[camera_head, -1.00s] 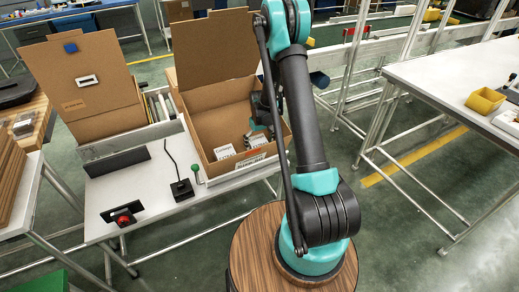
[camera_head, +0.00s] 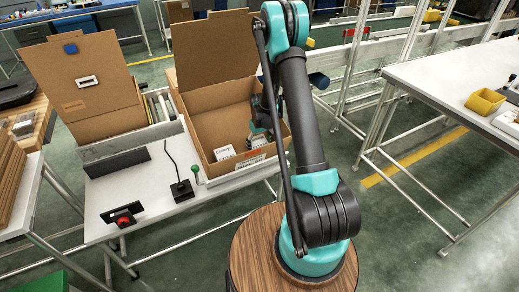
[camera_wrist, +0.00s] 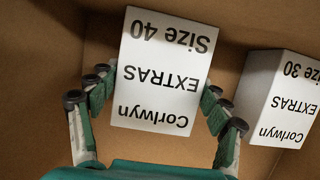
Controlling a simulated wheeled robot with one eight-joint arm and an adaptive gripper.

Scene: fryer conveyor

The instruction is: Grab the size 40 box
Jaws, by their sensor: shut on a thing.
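The size 40 box (camera_wrist: 160,65) is a small white carton with black print, upside down in the wrist view. My gripper (camera_wrist: 158,98) is shut on it, with fingers along its left and right sides. A similar white size 30 box (camera_wrist: 282,98) stands to its right in the wrist view, apart from the fingers. In the head view my gripper (camera_head: 260,122) is inside the large open cardboard box (camera_head: 204,130), partly hidden by my arm. The small white boxes show low in the carton there, their print too small to read.
The cardboard box's raised flap (camera_head: 213,48) stands behind my gripper, and its walls surround it. Another open carton (camera_head: 85,78) stands to the left. A black stand (camera_head: 181,189) and a red button (camera_head: 124,218) are on the white table (camera_head: 150,200).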

